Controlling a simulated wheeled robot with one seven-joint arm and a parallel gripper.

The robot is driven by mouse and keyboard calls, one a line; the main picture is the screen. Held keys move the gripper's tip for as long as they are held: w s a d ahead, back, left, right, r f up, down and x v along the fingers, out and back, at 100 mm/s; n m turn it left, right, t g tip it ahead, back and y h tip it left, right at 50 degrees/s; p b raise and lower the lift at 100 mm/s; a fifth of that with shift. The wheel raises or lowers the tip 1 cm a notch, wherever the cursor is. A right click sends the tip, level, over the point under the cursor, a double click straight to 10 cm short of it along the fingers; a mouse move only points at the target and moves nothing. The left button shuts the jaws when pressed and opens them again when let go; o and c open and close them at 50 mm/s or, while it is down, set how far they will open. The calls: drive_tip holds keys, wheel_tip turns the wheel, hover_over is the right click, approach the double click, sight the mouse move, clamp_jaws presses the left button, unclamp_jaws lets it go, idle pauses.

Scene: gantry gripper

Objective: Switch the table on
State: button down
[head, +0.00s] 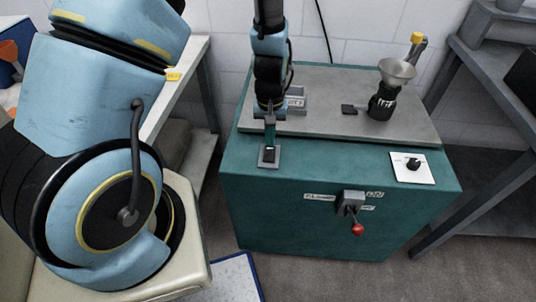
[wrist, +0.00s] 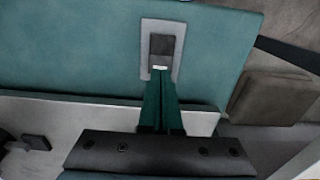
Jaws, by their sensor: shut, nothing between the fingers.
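The table is a green cabinet (head: 290,215) with a grey top (head: 330,125); its green surface also fills much of the wrist view (wrist: 75,50). A dark rocker switch (head: 270,156) in a grey plate sits at the cabinet's upper left edge. In the wrist view the rocker switch (wrist: 162,45) has a small white mark at its lower end. My gripper (head: 270,142) is shut and empty, pointing down at the switch. In the wrist view the fingertips (wrist: 161,75) overlap the rocker's white-marked end; I cannot tell whether they touch it.
A rotary knob (head: 413,164) on a white plate is at the cabinet's right. A red-balled lever (head: 357,229) sticks out of the front. A funnel (head: 397,70) on a black base, a small black block (head: 349,109) and a grey box (head: 296,98) stand on top. A grey shelf (head: 490,75) stands right.

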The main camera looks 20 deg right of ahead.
sight(270, 148)
drive_tip(key=shift+f+b, duration=0.65)
drive_tip(key=shift+f, duration=0.3)
idle(0.3)
drive_tip(key=shift+r, duration=0.1)
drive_tip(key=shift+r+p, duration=2.85)
drive_tip(key=shift+r, duration=0.7)
drive_tip(key=a+r+n, duration=0.2)
drive_tip(key=a+r, duration=0.8)
drive_tip(key=a, duration=0.2)
drive_tip(key=w+a+r+n+t, duration=0.1)
drive_tip(key=a+r, duration=0.9)
drive_tip(key=a, duration=0.3)
drive_tip(key=shift+a+r+n+t, duration=0.2)
drive_tip(key=shift+n+t, duration=0.1)
drive_tip(key=shift+n, duration=0.1)
